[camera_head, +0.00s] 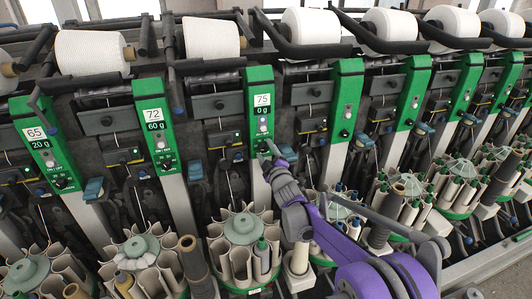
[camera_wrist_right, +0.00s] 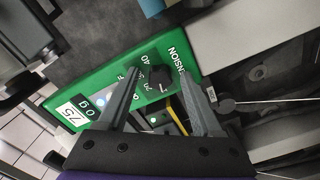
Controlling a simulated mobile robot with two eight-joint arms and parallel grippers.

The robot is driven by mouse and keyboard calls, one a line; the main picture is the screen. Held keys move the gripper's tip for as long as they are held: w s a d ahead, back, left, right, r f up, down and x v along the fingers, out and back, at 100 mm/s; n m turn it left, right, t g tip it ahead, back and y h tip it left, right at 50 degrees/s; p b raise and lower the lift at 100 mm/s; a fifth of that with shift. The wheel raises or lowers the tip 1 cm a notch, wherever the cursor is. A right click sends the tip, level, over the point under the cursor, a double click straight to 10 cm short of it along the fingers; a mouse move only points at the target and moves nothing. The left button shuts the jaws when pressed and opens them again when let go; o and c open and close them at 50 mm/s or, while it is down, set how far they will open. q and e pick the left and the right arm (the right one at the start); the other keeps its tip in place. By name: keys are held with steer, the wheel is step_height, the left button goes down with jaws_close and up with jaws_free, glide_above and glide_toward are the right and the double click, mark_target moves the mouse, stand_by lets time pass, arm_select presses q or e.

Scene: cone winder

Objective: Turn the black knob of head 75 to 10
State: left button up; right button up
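Head 75 is a green panel (camera_head: 260,96) with a white label reading 75 and "0 g" in the head view. The panel also shows in the wrist view (camera_wrist_right: 120,84), turned on its side. Its black knob (camera_wrist_right: 160,78) is near the word TENSION, with scale numbers beside it; its exact setting is too small to read. My right gripper (camera_head: 267,149) is at the lower part of this panel and largely covers the knob in the head view. In the wrist view its two fingers (camera_wrist_right: 160,68) are apart, with the knob between their tips; contact is not clear. My left gripper is not in view.
White yarn cones (camera_head: 311,26) sit above. Round bobbin magazines (camera_head: 243,232) stand below. Yellow and black parts lie near the fingers.

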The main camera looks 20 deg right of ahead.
steer(key=shift+s, duration=0.15)
steer(key=s+b, duration=0.1)
steer(key=s, duration=0.9)
steer(key=shift+s+d, duration=0.2)
steer(key=shift+s, duration=0.1)
steer(key=s+a+f+m+g+p, duration=0.1)
steer(key=s+f+m+g, duration=0.2)
steer(key=s, duration=0.9)
steer(key=s+a+f+m+g+p, duration=0.1)
steer(key=s+m+g, duration=0.4)
steer(key=s, duration=0.6)
steer(key=s+a+f+m+g+p, duration=0.1)
steer(key=s+f+m+g+p, duration=0.2)
steer(key=s, duration=0.9)
step_height(320, 180, down, 3)
steer(key=shift+s+a+f+m+g+h, duration=0.15)
steer(key=shift+s+m+g+h, duration=0.2)
steer(key=shift+g, duration=0.45)
